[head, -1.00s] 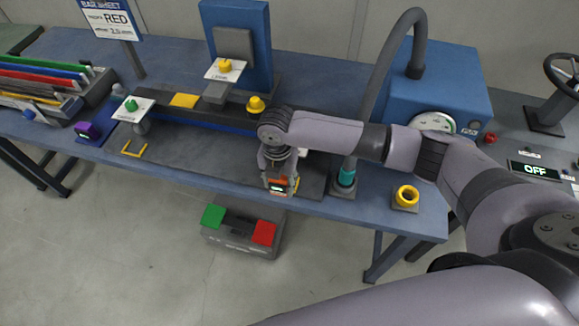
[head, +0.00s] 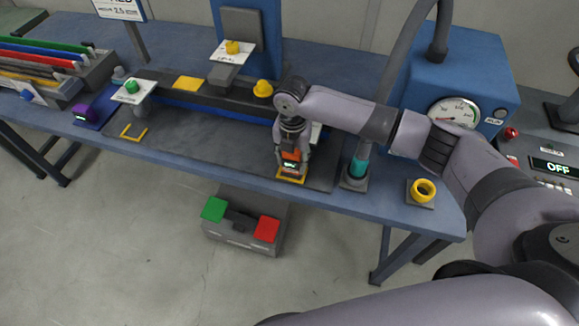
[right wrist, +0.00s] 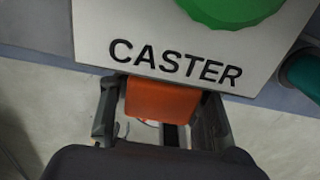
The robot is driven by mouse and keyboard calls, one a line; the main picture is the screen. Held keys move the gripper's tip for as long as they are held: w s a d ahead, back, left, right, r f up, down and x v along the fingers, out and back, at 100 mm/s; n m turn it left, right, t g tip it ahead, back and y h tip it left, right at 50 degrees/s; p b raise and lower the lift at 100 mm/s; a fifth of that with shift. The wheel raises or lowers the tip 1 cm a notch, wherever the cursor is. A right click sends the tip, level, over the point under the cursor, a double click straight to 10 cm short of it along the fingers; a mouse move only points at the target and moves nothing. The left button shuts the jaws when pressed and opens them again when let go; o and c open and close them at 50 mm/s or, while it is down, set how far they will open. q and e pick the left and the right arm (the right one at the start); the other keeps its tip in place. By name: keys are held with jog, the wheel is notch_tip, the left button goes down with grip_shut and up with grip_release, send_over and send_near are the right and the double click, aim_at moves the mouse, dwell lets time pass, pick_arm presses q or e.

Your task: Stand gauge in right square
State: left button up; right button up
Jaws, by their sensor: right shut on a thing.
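The orange gauge (head: 291,156), with a small lit display, is upright between the fingers of my right gripper (head: 291,163). In the right wrist view the gauge's orange body (right wrist: 160,98) sits between both fingers. A yellow square outline (head: 290,180) shows at the gauge's foot, at the right end of the dark mat. The gauge appears over or in this square; whether its base touches the bench cannot be told. Another yellow outline (head: 127,137) lies empty at the mat's left end. My left gripper is not in view.
A white CASTER plate (right wrist: 165,62) with a green knob is close to the gripper. A teal-tipped hose stand (head: 358,167) and a yellow ring (head: 423,190) are to the right. The mat's middle (head: 205,150) is clear. A red-and-green pedal box (head: 240,232) is on the floor.

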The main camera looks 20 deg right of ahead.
jog(key=shift+w+d, duration=0.1)
jog(key=shift+w, duration=0.05)
dwell(0.3)
jog(key=shift+p, duration=0.35)
jog(key=shift+p, duration=0.3)
jog(key=shift+f+b, duration=0.3)
jog(key=shift+f, duration=0.45)
dwell(0.5)
jog(key=shift+f, duration=0.15)
dwell(0.5)
jog(key=o, duration=1.4)
